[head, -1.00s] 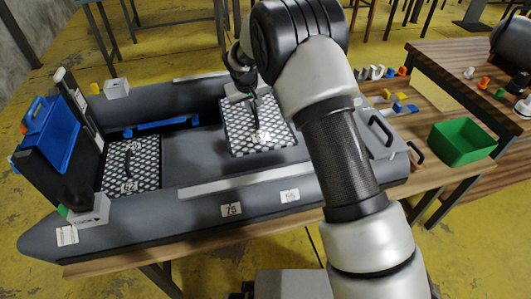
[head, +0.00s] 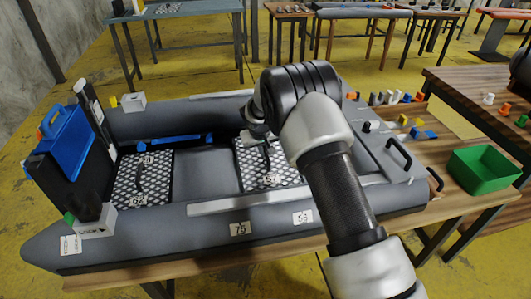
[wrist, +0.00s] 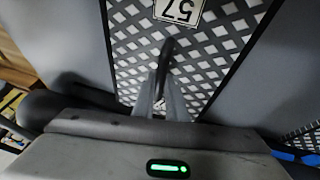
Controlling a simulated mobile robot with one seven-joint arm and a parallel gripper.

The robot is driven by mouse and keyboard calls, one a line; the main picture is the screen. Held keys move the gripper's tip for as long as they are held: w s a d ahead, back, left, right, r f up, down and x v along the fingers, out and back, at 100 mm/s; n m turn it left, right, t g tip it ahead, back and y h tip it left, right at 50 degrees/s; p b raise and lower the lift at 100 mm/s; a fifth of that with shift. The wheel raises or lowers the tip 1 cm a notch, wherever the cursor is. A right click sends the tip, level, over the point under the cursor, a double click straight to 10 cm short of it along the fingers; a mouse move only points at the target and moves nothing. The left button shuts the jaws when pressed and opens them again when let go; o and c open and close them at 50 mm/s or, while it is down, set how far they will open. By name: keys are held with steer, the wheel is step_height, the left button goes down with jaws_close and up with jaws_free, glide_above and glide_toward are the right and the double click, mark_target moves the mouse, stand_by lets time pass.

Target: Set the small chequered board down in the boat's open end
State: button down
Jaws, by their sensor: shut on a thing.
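The small chequered board (head: 247,171), black and white with a label reading 57, is inside the boat's hull, right of the middle. My arm hides its right part. My gripper (head: 258,135) is above it, shut on its black handle; the wrist view shows the fingers (wrist: 164,92) on the handle and the board (wrist: 130,50) beneath. The board looks nearly flat; I cannot tell whether it rests on the boat's floor. The grey inflatable boat (head: 205,222) lies on a wooden table. A second chequered board (head: 158,178) lies in its left end.
A blue-and-black motor-like case (head: 65,145) stands at the boat's left end. A blue bar (head: 165,143) lies along the far inner side. A green bin (head: 484,168) stands on the right, with small coloured parts behind it. Bare grey floor (head: 205,172) lies between the two boards.

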steer(key=c, duration=1.8)
jaws_free()
steer(key=shift+f, duration=0.25)
steer(key=shift+o, duration=0.2)
steer(key=shift+r, duration=0.1)
steer(key=d+p+v, duration=0.1)
steer(key=p+v, duration=0.1)
steer(key=v, duration=1)
steer(key=s+d+r+m, duration=0.1)
steer(key=s+d+r, duration=0.5)
steer(key=r, duration=0.3)
steer(key=s+d+r+m, duration=0.1)
steer(key=s+d+r, duration=0.5)
steer(key=r, duration=0.3)
steer(key=s+d+r, duration=0.1)
steer(key=s+d, duration=0.1)
steer(key=s, duration=0.6)
steer(key=s+d+r+m, duration=0.1)
steer(key=s+d+r, duration=0.1)
steer(key=s, duration=0.6)
steer(key=s+d+r, duration=0.1)
steer(key=s+d, duration=0.2)
steer(key=s, duration=0.6)
steer(key=shift+d+r+m+t+y, duration=0.3)
steer(key=shift+d+r+y, duration=0.05)
steer(key=shift+r+y, duration=0.05)
